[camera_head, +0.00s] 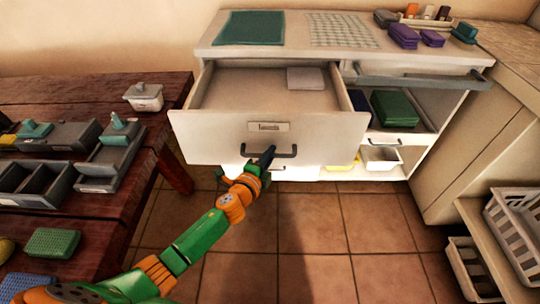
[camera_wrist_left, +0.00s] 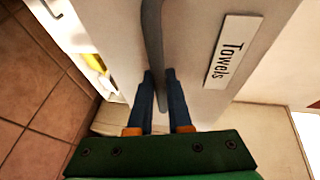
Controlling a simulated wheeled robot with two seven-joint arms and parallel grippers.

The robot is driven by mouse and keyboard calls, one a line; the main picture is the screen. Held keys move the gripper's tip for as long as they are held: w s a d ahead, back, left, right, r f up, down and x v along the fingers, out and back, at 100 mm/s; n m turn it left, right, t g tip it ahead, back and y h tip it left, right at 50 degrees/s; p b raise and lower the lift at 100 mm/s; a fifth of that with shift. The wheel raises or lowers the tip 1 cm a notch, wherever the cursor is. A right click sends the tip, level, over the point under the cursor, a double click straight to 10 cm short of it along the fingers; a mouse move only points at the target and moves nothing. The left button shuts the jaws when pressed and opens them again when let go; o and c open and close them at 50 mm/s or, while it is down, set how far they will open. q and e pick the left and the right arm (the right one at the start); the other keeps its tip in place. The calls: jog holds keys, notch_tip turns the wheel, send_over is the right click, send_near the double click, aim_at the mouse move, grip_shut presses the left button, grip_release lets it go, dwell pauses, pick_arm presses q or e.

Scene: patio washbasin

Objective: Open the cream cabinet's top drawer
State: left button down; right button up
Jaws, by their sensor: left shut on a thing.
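The cream cabinet (camera_head: 430,143) stands against the wall. Its top drawer (camera_head: 210,135) is pulled out, and its inside shows, with a pale folded cloth (camera_head: 306,78) at the back. The drawer front carries a label, which reads "Towels" in the left wrist view (camera_wrist_left: 230,52), and a dark bar handle (camera_head: 288,154). My left gripper (camera_head: 267,158) is at the handle. In the left wrist view its blue fingers (camera_wrist_left: 160,88) lie on both sides of the handle bar (camera_wrist_left: 153,40), shut on it. My right gripper is not in view.
A dark wooden table (camera_head: 125,180) with grey trays and a small white container (camera_head: 144,96) stands at the left. The cabinet top holds a teal cloth (camera_head: 250,28) and purple folded cloths (camera_head: 403,36). White baskets (camera_head: 515,225) stand at the right. Tiled floor lies open in front.

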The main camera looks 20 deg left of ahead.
pick_arm(q)
jog(key=shift+s, duration=0.15)
jog(key=c, duration=0.8)
grip_release()
jog(key=shift+c, duration=0.2)
jog(key=d+p+v, duration=0.1)
jog(key=v, duration=0.6)
jog(key=shift+a, duration=0.45)
